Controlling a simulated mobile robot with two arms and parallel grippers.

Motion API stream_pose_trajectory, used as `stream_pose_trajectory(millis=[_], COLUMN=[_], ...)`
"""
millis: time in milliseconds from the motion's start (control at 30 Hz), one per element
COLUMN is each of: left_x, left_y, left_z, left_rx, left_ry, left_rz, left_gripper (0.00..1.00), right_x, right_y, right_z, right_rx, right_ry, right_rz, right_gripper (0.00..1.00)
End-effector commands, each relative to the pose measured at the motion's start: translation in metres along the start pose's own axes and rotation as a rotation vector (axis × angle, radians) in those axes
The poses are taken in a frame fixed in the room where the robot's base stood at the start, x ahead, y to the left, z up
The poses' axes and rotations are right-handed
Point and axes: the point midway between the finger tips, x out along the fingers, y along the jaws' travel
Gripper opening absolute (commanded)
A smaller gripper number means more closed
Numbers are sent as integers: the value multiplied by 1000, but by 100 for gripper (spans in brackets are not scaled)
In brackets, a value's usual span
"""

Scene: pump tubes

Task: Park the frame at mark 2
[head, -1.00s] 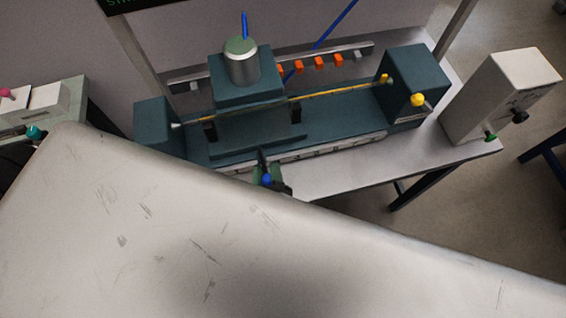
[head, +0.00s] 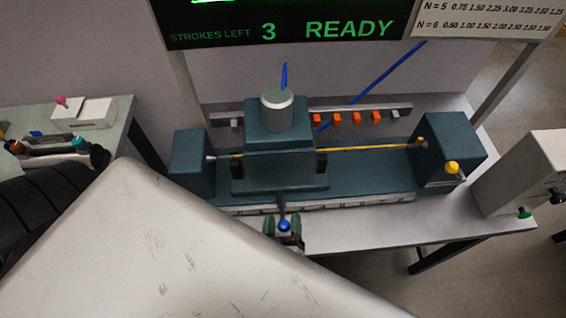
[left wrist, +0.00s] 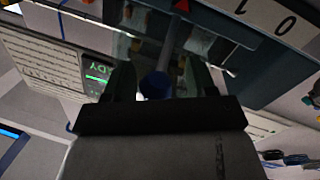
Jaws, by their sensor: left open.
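The frame (head: 280,175) is a dark teal carriage with a metal cylinder (head: 278,112) on top. It sits on a teal bed, left of the middle between two end blocks, with a yellow rod across it. A stalk with a blue knob (head: 284,226) stands out at its front; the knob also shows in the left wrist view (left wrist: 156,85). My left gripper (head: 283,229) is open, with its green fingers on either side of the knob; contact cannot be told. A numbered white scale (head: 350,203) runs along the bed; 0 and 1 show in the wrist view, beside a red pointer (left wrist: 182,5).
A display (head: 290,20) reads "STROKES LEFT 3" and "READY". A rack with orange clips (head: 357,117) stands behind the bed. A grey box (head: 525,175) is at the right, and a side bench (head: 115,120) at the left. My pale arm hides the lower left.

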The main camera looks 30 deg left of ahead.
Motion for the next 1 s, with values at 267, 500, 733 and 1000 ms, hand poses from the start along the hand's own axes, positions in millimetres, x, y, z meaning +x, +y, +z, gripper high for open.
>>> stream_pose_trajectory(millis=[267,500,733,1000], left_x=[-56,-90,-98,-98], left_y=[-2,-2,-1,-1], left_z=[4,2,0,0], left_rx=[0,1,0,0], left_ry=[-5,-2,1,0], left_rz=[-2,-1,0,0], left_gripper=[56,56,56,56], right_x=[19,27,28,28], right_y=[1,0,-1,-4], right_z=[2,3,3,2], right_rx=[-1,-1,0,2], right_ry=[-1,-1,-1,0], right_rz=[1,1,0,-5], right_gripper=[0,0,0,0])
